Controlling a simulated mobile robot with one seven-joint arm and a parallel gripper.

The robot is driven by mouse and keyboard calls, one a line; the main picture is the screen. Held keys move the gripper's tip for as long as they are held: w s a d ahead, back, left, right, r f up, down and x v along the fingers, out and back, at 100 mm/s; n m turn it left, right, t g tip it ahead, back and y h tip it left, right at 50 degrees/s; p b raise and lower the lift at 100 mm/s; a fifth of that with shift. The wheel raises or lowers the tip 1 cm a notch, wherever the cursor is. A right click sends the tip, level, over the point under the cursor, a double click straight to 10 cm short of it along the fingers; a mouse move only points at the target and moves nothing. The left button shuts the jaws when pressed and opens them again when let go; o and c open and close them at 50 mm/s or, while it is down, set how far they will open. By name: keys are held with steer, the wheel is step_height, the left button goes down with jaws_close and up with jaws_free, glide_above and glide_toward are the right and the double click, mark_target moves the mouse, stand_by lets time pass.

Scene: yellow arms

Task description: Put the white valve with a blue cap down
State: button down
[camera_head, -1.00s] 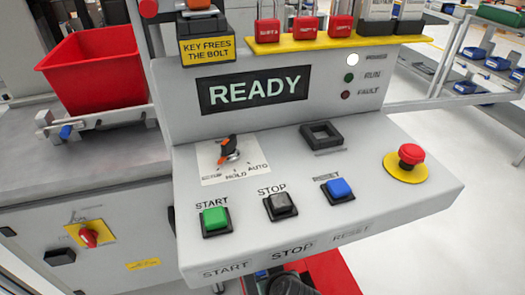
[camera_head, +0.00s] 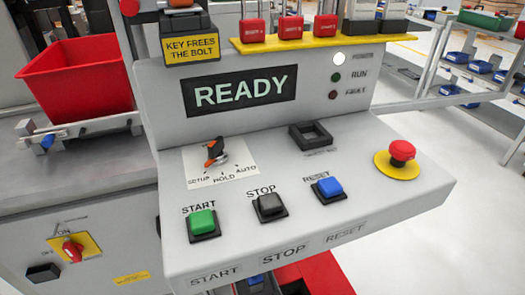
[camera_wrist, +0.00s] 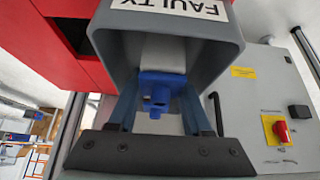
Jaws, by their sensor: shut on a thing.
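In the wrist view, the white valve (camera_wrist: 163,54) with its blue cap (camera_wrist: 158,88) is between the two fingers of my gripper (camera_wrist: 160,97), which is shut on it. The white body extends away from the camera into a grey bin (camera_wrist: 225,62) labelled FAULTY. The cap faces the camera near the bin's opening. The valve's far end is hidden, and I cannot tell whether it touches the bin. In the head view my gripper is not clear; only a small blue patch shows low at the bottom edge, below the control panel.
A red surface (camera_wrist: 75,50) borders the grey bin on the left. The control panel (camera_head: 345,205) reads READY and carries several buttons and a red emergency stop (camera_head: 402,152). A red bin (camera_head: 75,80) stands at the left. Open floor shows at the right.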

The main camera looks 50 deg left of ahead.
steer(key=shift+c, duration=1.7)
jaws_free()
steer(key=shift+f, duration=0.15)
steer(key=shift+d+r, duration=0.15)
steer(key=shift+r, duration=0.35)
steer(key=p+v, duration=0.3)
steer(key=v, duration=0.8)
steer(key=shift+s, duration=0.15)
steer(key=shift+d+r, duration=0.1)
